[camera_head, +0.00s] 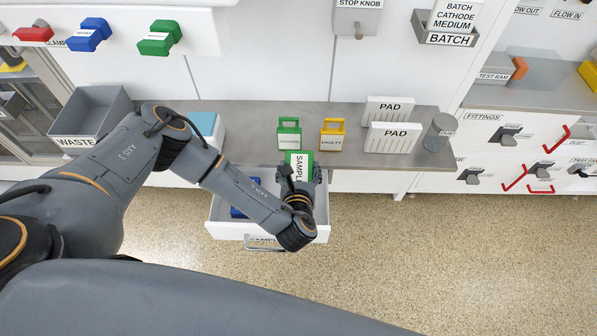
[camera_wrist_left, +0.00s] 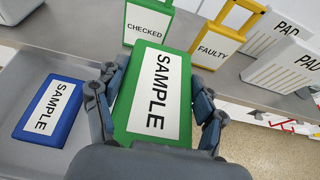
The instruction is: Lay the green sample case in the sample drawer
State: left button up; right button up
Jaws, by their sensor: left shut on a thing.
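The green sample case (camera_head: 299,158), with a white SAMPLE label, is held in my left gripper (camera_head: 299,172). In the left wrist view the green case (camera_wrist_left: 136,105) sits between the two fingers of the left gripper (camera_wrist_left: 155,100). The sample drawer (camera_head: 222,229) is pulled out below the counter, and the case is over its right part. A blue sample case (camera_wrist_left: 48,112) lies in the drawer on the left; in the head view my arm partly covers it. My right gripper is not in view.
On the counter (camera_head: 255,150) behind the drawer stand a green CHECKED tag (camera_wrist_left: 148,24) and a yellow FAULTY tag (camera_head: 332,134). White PAD blocks (camera_head: 394,137) and a grey cylinder (camera_head: 439,132) stand further right. A WASTE bin (camera_head: 88,115) is at left.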

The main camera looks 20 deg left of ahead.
pick_arm(q)
jog(key=shift+f, duration=1)
jog(key=shift+a+f, duration=0.1)
jog(key=shift+f, duration=0.25)
jog(key=o, duration=1.2)
